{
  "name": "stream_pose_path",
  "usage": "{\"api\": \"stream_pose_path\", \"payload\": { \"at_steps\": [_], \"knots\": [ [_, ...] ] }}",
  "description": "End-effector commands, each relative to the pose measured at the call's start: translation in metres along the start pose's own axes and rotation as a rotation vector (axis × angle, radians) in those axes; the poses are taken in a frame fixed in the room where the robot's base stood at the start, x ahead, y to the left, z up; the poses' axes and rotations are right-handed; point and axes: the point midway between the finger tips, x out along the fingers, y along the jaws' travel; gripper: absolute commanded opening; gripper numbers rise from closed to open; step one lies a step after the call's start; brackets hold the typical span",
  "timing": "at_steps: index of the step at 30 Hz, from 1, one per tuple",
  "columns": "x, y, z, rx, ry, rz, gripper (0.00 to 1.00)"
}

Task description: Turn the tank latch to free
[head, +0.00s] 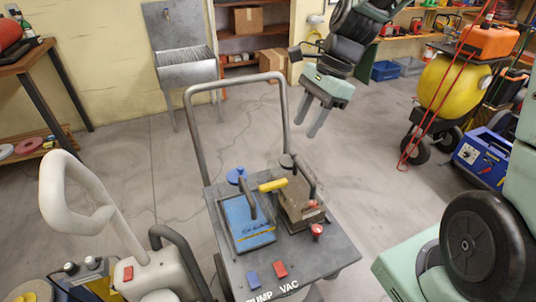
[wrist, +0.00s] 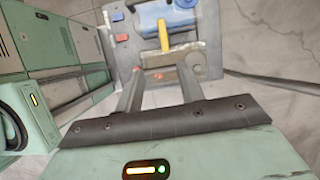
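A grey cart (head: 325,262) holds a blue tank (head: 246,222) on the left and a grey-brown metal unit (head: 298,203) on the right. A yellow lever (head: 272,185) lies between them, level with their tops. I take it for the tank latch, though no label on it shows. It also shows in the wrist view as a yellow bar (wrist: 164,40) beyond my fingertips. My gripper (head: 304,130) is open and empty, above and behind the cart's right side, apart from everything. In the wrist view its fingers (wrist: 160,70) stand apart, with the metal unit beyond them.
The cart's tall tube handle (head: 188,115) rises at its back left. A blue switch (head: 253,279), a red switch (head: 280,269) and a red knob (head: 317,231) sit on top. A beige machine (head: 150,275) stands close on the left. Floor behind the cart is clear.

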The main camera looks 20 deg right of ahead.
Motion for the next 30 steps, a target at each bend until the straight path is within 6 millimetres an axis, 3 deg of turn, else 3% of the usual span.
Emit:
{"api": "stream_pose_path", "payload": {
  "at_steps": [4,8,24,30],
  "knots": [
    [0.001,-0.002,-0.003,0.035,-0.007,-0.004,0.38],
    [0.016,-0.002,-0.003,0.034,-0.008,-0.001,0.38],
    [0.127,-0.002,-0.002,0.031,-0.008,0.001,0.38],
    [0.157,-0.003,-0.002,0.031,-0.007,-0.001,0.38]
  ]
}}
